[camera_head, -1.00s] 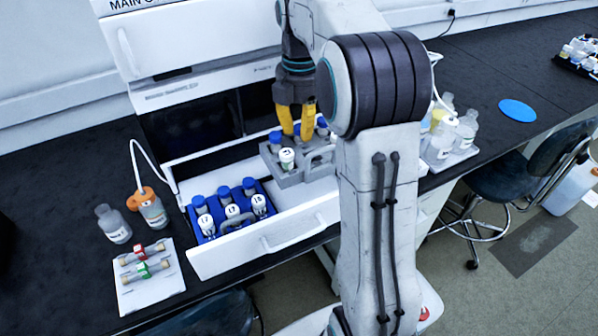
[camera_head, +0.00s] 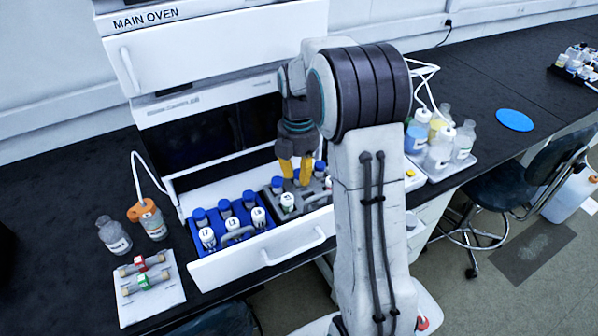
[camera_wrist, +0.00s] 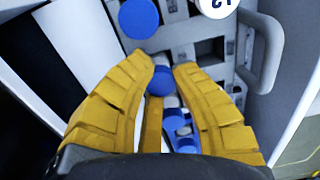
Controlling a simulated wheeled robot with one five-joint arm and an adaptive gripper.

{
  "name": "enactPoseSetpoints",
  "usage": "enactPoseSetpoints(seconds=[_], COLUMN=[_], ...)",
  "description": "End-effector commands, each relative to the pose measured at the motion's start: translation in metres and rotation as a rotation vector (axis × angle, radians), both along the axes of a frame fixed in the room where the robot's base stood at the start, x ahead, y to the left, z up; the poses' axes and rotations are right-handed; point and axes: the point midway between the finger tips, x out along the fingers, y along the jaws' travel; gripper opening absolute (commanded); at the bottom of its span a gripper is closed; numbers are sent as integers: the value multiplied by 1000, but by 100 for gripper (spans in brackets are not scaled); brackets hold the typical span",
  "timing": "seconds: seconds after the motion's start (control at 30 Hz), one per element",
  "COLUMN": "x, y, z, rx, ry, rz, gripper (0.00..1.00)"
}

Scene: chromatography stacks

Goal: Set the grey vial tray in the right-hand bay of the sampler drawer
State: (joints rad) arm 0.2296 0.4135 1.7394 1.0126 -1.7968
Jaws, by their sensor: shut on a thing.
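The grey vial tray (camera_head: 303,197) is inside the right part of the open white sampler drawer (camera_head: 222,270), beside the blue tray. It looks level and low between the drawer walls; whether it rests on the floor cannot be seen. It carries blue- and white-capped vials. My arm hides the tray's right end.
A blue vial tray (camera_head: 238,238) fills the drawer's left part. Left of the drawer are bottles (camera_head: 148,218) and a white pad (camera_head: 150,290) with small fittings. A white tray (camera_head: 462,160) of bottles stands to the right. The oven (camera_head: 210,45) rises behind.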

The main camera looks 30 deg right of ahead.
Motion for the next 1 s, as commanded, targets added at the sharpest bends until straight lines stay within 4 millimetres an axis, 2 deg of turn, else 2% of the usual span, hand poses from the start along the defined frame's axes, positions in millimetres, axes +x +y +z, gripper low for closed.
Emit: enactPoseSetpoints(seconds=[0.23, 0.27, 0.43, 0.77, 0.87, 1.0], x=[0, 0, 0, 0, 1, 2], y=[0, 0, 0, 0, 0, 0], z=[-1, -1, -1, 2, 9, 29], rx=[0, 0, 0, 0, -1, -1], ry=[-2, -1, -1, -2, -4, -6], rz=[0, 0, 0, 0, 0, 0], gripper=[0, 25, 40, 41, 41, 41])
